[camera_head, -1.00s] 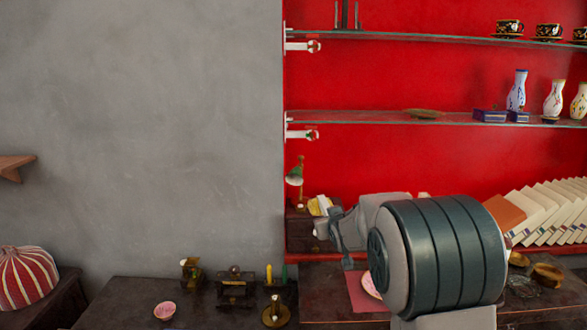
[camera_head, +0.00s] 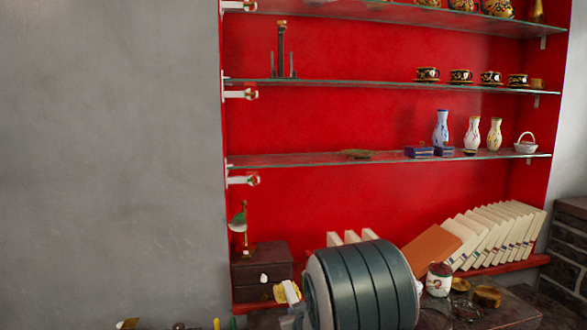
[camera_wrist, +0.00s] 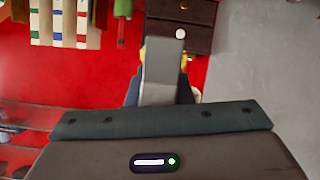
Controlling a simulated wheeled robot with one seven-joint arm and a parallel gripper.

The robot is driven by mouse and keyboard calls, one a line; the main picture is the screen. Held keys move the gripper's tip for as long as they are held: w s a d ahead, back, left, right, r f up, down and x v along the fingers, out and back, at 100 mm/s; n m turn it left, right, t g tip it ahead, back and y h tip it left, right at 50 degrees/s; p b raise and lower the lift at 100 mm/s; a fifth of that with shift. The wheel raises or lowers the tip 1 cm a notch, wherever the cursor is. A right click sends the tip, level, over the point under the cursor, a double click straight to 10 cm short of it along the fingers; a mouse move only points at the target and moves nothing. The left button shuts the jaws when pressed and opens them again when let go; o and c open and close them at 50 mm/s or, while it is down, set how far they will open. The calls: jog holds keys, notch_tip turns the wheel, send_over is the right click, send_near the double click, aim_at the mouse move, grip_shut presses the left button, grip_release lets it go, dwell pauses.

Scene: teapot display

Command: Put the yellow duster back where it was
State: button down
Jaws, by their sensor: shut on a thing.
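The yellow duster (camera_head: 280,296) shows as a small yellow patch low in the head view, at the front right of a small dark drawer chest (camera_head: 262,262). My gripper (camera_head: 291,293) is shut on it; its pale finger covers part of the duster. In the wrist view, which is upside down, a finger of my gripper (camera_wrist: 163,68) hides most of the duster, and a bit of yellow (camera_wrist: 150,48) shows beside it. The chest's drawers (camera_wrist: 180,30) lie just beyond. I cannot tell whether the duster touches the chest.
A green lamp (camera_head: 239,222) stands on the chest. Books (camera_head: 490,235) lean along the red ledge, with a white jar (camera_head: 439,279) before them. Glass shelves (camera_head: 310,160) with vases and cups are above. Grey wall is at the left.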

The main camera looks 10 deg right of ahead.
jog(key=s+f, duration=1.1)
jog(key=shift+s+f, duration=0.2)
